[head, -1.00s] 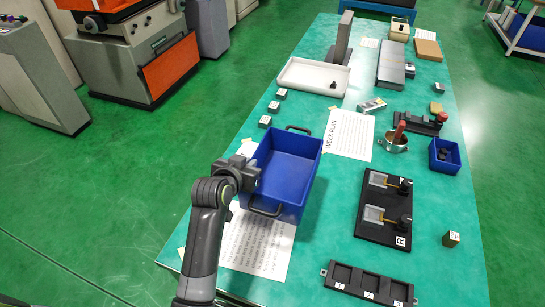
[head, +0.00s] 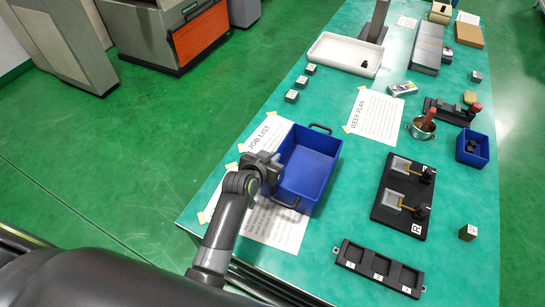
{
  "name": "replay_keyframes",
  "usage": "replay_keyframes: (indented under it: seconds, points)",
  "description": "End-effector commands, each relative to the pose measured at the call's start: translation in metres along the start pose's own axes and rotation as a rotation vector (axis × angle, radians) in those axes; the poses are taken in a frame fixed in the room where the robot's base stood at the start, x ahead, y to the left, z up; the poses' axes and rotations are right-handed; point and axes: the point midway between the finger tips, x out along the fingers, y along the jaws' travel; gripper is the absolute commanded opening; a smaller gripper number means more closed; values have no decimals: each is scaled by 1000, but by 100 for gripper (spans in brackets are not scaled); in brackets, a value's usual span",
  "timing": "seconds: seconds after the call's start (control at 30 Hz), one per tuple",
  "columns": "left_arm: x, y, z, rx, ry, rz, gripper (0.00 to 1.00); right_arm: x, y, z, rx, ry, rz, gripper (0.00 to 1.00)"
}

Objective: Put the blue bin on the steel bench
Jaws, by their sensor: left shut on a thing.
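The blue bin (head: 309,166) is an open, empty box with a dark handle at each end. It is at or just above the green-topped table (head: 335,240), over the job list sheet; I cannot tell whether it touches. My left gripper (head: 268,168) is shut on the bin's left side wall, and the gripper hides part of that wall. My right gripper is not in view. I cannot pick out a steel bench in this view.
A white tray (head: 325,54), small blocks, a week plan sheet (head: 376,116), a metal cup (head: 420,128), a small blue box (head: 472,148), a black fixture board (head: 404,195) and a three-pocket black tray (head: 379,268) share the table. Green floor (head: 140,150) lies clear to the left.

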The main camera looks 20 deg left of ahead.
Motion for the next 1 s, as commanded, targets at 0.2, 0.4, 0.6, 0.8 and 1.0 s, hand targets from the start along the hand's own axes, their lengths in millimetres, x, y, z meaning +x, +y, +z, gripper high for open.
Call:
replay_keyframes:
  seconds: [0.2,0.4,0.6,0.8,1.0]
  points:
    - [1,0,1,0,0,0,20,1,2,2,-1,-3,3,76]
    - [1,0,1,0,0,0,27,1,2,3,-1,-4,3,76]
    - [-2,0,-2,0,0,0,27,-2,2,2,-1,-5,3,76]
    - [-21,0,-4,-2,-3,0,27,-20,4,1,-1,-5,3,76]
    - [-52,0,-5,-3,-2,0,27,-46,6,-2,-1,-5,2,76]
